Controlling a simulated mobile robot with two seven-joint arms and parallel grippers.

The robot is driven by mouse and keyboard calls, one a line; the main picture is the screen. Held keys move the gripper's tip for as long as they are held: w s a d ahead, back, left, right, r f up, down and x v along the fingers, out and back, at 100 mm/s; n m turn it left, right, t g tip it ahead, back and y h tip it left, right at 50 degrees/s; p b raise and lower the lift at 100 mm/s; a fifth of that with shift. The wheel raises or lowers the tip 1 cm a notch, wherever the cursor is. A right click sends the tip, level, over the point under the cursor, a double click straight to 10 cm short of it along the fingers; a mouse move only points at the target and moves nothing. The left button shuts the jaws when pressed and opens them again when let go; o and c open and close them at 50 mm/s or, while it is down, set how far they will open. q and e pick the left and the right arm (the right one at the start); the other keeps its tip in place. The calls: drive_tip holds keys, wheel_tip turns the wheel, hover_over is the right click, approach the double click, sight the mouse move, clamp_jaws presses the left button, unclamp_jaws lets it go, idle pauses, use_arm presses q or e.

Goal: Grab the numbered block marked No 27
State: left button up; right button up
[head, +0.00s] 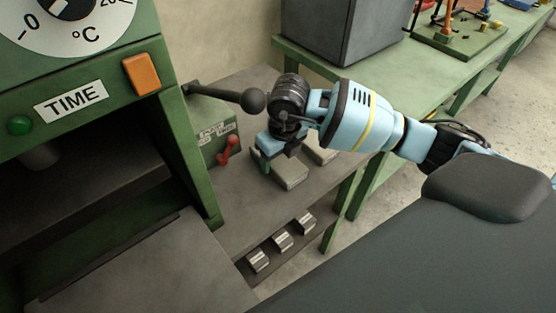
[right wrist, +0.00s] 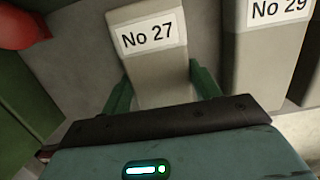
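The block marked No 27 (right wrist: 158,72) is a grey-beige block with a white label, upper middle in the right wrist view. My right gripper (right wrist: 160,82) has its two green fingers apart, one on each side of this block. Whether the fingers touch its sides I cannot tell. In the head view my right gripper (head: 272,163) points down over the block (head: 290,173) on the grey bench top, and the label is not readable there. My left gripper is not in view.
The block marked No 29 (right wrist: 268,55) stands close to the right. A green box with a red lever (head: 228,151) is left of the gripper. A green oven-like machine (head: 195,150) with a black-knobbed handle (head: 252,100) stands further left.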

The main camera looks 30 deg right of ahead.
sight(279, 158)
drive_tip(key=c, duration=0.5)
drive_tip(key=shift+r, duration=0.1)
drive_tip(key=shift+c, duration=0.2)
drive_tip(key=shift+w+r, duration=0.1)
drive_tip(key=shift+r, duration=0.45)
wheel_tip(279, 158, up, 3)
drive_tip(key=shift+f, duration=0.2)
drive_tip(key=s+r, duration=0.1)
drive_tip(key=s, duration=1.5)
drive_tip(key=shift+a+b, duration=0.4)
drive_tip(key=shift+b, duration=0.05)
